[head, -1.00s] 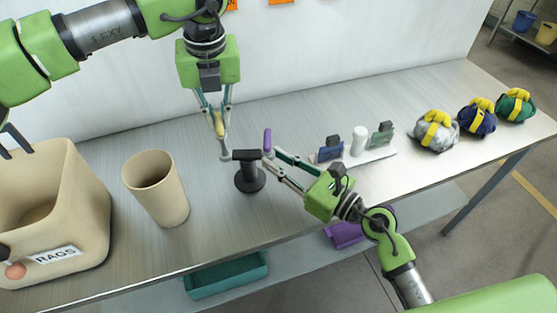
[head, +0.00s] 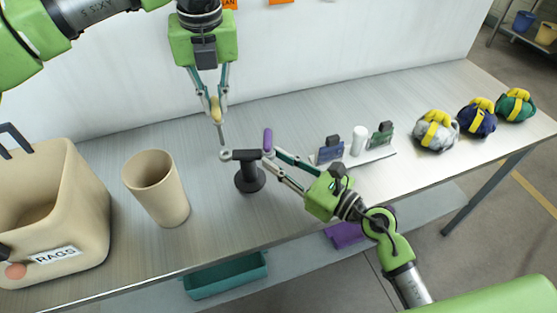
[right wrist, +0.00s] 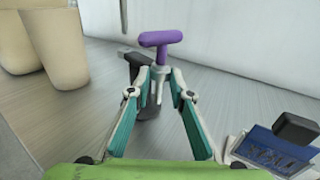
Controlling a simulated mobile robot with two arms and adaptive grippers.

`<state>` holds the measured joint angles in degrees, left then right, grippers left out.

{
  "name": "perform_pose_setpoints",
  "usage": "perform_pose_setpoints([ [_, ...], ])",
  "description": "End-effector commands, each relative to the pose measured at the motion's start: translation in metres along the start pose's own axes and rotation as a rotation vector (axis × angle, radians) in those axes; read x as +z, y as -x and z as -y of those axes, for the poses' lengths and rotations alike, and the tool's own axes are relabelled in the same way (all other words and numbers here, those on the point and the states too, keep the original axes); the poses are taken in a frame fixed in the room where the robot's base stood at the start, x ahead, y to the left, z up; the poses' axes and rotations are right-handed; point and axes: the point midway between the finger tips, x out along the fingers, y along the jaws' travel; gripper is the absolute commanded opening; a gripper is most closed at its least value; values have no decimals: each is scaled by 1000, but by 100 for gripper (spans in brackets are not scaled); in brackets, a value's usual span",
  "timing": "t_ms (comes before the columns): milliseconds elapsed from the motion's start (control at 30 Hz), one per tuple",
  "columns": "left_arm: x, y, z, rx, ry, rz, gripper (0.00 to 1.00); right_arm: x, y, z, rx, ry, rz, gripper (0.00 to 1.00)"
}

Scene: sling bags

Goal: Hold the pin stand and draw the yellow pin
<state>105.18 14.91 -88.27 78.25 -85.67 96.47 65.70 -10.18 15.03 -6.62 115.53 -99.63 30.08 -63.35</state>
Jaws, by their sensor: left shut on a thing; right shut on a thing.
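The black pin stand (head: 250,180) stands upright on the table, with a crossbar on top and a pale socket at its left end. My left gripper (head: 216,108) is shut on the yellow pin (head: 216,112). Its thin grey shaft points down at the left socket; whether the tip is clear of it is hard to tell. My right gripper (head: 268,156) is shut on the stand's right end, just under the purple pin (head: 267,140). In the right wrist view, the purple pin's T handle (right wrist: 160,38) rises above my right fingertips (right wrist: 161,73). The stand (right wrist: 140,72) shows behind.
A beige cup (head: 160,190) and a bin marked RAGS (head: 85,220) stand left of the stand. A small rack (head: 372,156) with cards and a white cylinder lies to the right. Several tied bundles (head: 437,132) sit further right.

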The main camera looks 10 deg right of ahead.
Motion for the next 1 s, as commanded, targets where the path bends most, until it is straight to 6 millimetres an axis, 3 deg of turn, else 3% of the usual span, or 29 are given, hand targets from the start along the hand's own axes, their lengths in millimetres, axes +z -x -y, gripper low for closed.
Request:
perform_pose_setpoints([
  [567, 1, 7, 0, -1, 0, 1, 0, 0, 0, 0, 0, 0, 0, 0],
  [1000, 6, 39, -1, 0, -1, 2, 0, 0, 0, 0, 0, 0, 0, 0],
])
